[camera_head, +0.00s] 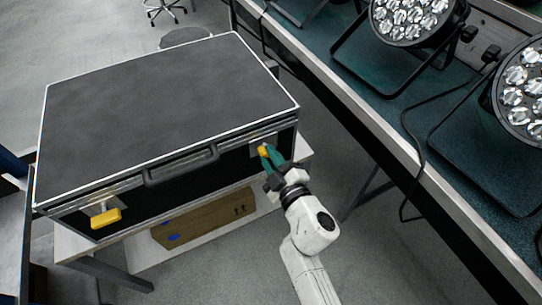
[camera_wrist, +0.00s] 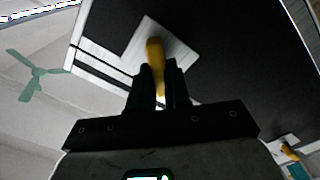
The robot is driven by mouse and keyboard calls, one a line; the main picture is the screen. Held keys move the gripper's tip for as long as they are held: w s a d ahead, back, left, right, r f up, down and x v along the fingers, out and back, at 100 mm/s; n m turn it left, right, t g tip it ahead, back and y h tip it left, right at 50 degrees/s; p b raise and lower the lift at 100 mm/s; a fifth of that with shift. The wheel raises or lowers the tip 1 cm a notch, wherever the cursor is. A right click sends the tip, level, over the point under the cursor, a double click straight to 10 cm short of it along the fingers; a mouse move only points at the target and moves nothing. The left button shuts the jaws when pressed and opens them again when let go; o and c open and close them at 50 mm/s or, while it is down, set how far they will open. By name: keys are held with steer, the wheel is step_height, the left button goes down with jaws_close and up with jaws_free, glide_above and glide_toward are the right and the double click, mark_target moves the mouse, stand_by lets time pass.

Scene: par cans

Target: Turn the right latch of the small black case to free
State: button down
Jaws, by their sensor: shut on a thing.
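The black case (camera_head: 170,110) with pale metal edges lies closed on a stand, its front facing me. Its right latch (camera_head: 264,151) is a yellow handle on a pale plate at the right end of the front. My gripper (camera_head: 270,158) is at this latch with its fingers shut on the yellow handle. In the wrist view the yellow handle (camera_wrist: 155,62) stands between my two dark fingers (camera_wrist: 158,88), in front of the pale plate. The left latch (camera_head: 106,218) is another yellow handle and lies roughly sideways. The fingers partly hide the right handle.
A dark handle (camera_head: 182,165) is on the case front between the latches. A cardboard box (camera_head: 205,219) sits on the shelf below. A long bench (camera_head: 375,115) with par cans (camera_head: 412,18) and cables runs along the right. Grey floor lies between bench and stand.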

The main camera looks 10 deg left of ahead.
steer(key=shift+a+f+n+b, duration=0.1)
steer(key=shift+n+b, duration=0.25)
steer(key=shift+n, duration=1.8)
steer(key=shift+a+n+b, duration=0.1)
steer(key=shift+n+b, duration=0.2)
steer(key=shift+n, duration=1.85)
steer(key=c, duration=1.1)
jaws_free()
steer(key=shift+f, duration=0.1)
steer(key=p+v, duration=0.2)
steer(key=v, duration=0.8)
steer(key=shift+s+d, duration=0.25)
steer(key=shift+s, duration=0.1)
